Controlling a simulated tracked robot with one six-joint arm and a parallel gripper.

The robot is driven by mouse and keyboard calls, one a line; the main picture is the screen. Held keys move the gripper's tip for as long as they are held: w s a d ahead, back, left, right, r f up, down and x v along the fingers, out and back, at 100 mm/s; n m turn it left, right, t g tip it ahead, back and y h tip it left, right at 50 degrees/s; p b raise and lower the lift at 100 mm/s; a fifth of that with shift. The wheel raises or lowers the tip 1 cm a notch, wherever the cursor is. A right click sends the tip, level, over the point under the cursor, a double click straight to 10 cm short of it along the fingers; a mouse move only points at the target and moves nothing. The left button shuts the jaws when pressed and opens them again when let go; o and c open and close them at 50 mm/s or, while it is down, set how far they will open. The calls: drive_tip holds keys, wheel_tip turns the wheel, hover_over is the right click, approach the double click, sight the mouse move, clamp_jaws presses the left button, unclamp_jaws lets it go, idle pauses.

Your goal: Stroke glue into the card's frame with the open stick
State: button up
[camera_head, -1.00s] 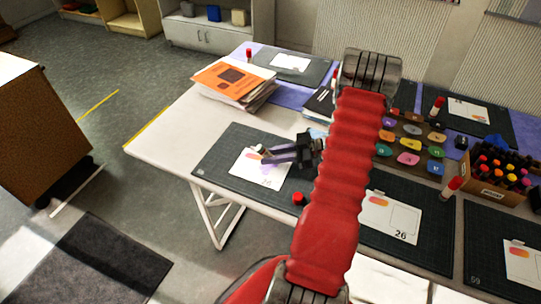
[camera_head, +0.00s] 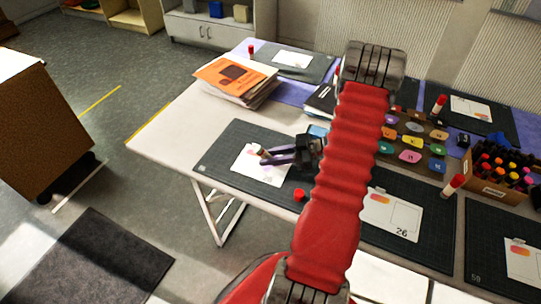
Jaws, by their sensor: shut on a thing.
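My gripper (camera_head: 268,157) is over the white card (camera_head: 262,172) on the dark cutting mat (camera_head: 222,160) at the table's left end. It is shut on the glue stick (camera_head: 262,151), a small pale piece at the fingertips. The stick's tip is at or just above the card; I cannot tell if it touches. The card's frame is mostly hidden by my gripper, and no glue can be made out. A red cap (camera_head: 299,195) sits on the mat's front edge, right of the card.
A stack of books with an orange cover (camera_head: 235,75) stands behind the mat. Further right are another card numbered 26 (camera_head: 390,215), a glue stick (camera_head: 453,185), a tray of coloured pieces (camera_head: 412,140) and a box of markers (camera_head: 495,188).

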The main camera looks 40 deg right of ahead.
sight(265, 173)
drive_tip(key=shift+s+a+f, duration=0.15)
drive_tip(key=shift+a, duration=0.3)
drive_tip(key=shift+s+a, duration=0.1)
drive_tip(key=shift+a, duration=0.05)
drive_tip(key=shift+s+a, duration=0.2)
drive_tip(key=shift+a, duration=0.4)
drive_tip(key=shift+s+a, duration=0.3)
drive_tip(key=shift+a, duration=0.35)
idle(0.3)
drive_tip(key=shift+s+d, duration=0.15)
drive_tip(key=shift+s, duration=0.35)
